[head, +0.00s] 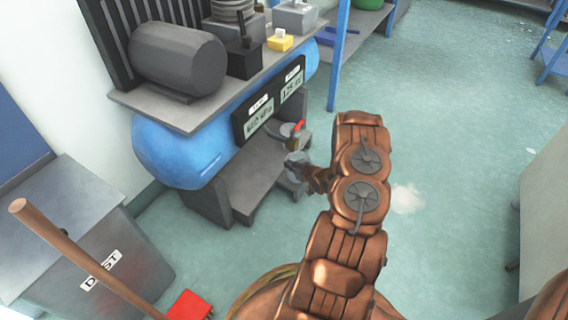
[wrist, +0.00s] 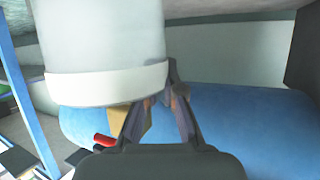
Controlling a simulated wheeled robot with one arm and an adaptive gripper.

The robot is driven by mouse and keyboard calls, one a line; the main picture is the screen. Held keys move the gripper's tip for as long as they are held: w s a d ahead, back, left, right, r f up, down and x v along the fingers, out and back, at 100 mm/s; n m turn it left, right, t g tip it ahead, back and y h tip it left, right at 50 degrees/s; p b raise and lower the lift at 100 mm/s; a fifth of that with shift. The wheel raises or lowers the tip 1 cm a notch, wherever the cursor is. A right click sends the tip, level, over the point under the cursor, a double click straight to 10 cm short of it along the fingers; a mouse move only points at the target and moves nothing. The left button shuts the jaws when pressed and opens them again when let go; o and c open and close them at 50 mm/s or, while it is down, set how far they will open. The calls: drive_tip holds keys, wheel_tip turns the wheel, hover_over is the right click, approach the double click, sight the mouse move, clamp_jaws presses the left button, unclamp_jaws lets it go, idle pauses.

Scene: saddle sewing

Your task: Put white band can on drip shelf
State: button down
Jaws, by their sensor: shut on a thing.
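The white band can (wrist: 100,45) is large and pale grey in the wrist view, with a white band (wrist: 108,86) around the end nearer the camera. My gripper (wrist: 166,80) is shut on it at its right side. In the head view my gripper (head: 308,174) is beside the blue tank's grey stand, and the small grey can (head: 295,168) is partly hidden by it. The likely drip shelf is the grey ledge (head: 256,167) under the gauge panel. I cannot tell whether the can touches it.
The blue tank (head: 185,150) and gauge panel (head: 270,105) stand above the ledge. A red-handled valve (head: 298,130) is close above my gripper. A grey dust bin (head: 80,240) stands at lower left.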

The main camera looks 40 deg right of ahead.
drive_tip(key=b+x, duration=0.2)
drive_tip(key=x, duration=0.2)
drive_tip(key=shift+w, duration=0.2)
drive_tip(key=shift+r, duration=0.1)
drive_tip(key=c, duration=1.3)
unclamp_jaws()
